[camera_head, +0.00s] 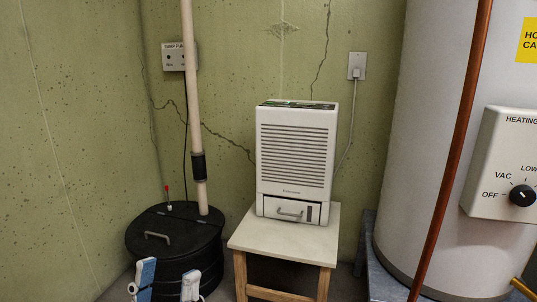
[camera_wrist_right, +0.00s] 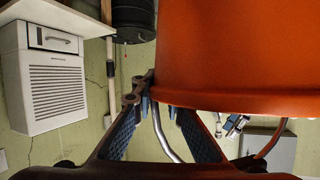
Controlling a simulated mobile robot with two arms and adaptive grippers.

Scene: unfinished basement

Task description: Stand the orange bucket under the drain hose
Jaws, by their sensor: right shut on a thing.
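The orange bucket (camera_wrist_right: 235,55) fills the upper right of the right wrist view, which shows the room upside down. Its rim and silver wire handle (camera_wrist_right: 168,140) are seen. My right gripper (camera_wrist_right: 160,105) is at the rim, with the handle between its fingers, and is shut on the bucket; the exact contact is hard to tell. My left gripper (camera_head: 168,285) is at the bottom of the head view, its blue-and-white fingers apart and empty, in front of the black sump lid. Neither the bucket nor my right gripper shows in the head view. I cannot make out a drain hose.
A white dehumidifier (camera_head: 295,160) stands on a wooden stool (camera_head: 285,246). Left of it is a black sump pit (camera_head: 178,232) with a white pipe (camera_head: 190,100). A white water heater (camera_head: 420,150) with a copper pipe (camera_head: 455,140) stands at the right.

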